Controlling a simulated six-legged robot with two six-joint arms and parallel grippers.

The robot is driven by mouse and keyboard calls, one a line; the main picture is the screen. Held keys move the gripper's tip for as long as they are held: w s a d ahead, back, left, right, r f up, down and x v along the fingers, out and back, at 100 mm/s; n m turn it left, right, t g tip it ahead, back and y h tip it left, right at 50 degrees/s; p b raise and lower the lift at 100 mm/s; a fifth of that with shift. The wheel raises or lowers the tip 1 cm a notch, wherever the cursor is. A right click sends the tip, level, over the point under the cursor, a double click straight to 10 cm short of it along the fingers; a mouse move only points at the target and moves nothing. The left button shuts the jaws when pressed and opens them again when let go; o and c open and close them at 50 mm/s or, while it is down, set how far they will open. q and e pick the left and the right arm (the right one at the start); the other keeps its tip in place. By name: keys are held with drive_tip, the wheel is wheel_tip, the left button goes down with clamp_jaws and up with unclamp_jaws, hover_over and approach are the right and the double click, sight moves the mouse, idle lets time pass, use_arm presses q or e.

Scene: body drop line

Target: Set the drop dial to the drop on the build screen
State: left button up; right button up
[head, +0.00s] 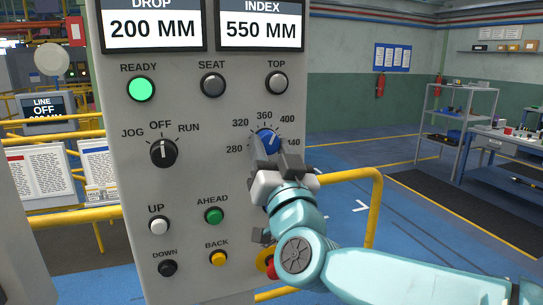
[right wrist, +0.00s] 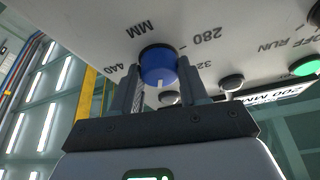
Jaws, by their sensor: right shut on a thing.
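The blue drop dial (head: 267,136) is on the grey panel (head: 222,140), with marks from 280 to 440 around it. Its white pointer seems to lean up and right, between 360 and 400; the exact setting is hard to read. My right gripper (head: 272,154) is shut on the dial from the front. In the right wrist view the dial (right wrist: 158,66) sits between the fingers of the right gripper (right wrist: 158,82), with its white mark showing. The drop display (head: 153,28) reads 200 MM. No screen labelled build is in view. My left gripper is out of view.
The index display (head: 260,30) reads 550 MM. The ready lamp (head: 141,89) is lit green. The black mode switch (head: 163,152) points at OFF. A red button on yellow (head: 267,262) is partly behind my right arm. A yellow rail (head: 376,205) stands right of the panel.

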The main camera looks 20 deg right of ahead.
drive_tip(key=o, duration=1.1)
drive_tip(key=shift+c, duration=0.2)
drive_tip(key=b+v, duration=0.3)
drive_tip(key=v, duration=1.3)
drive_tip(key=shift+s, duration=0.15)
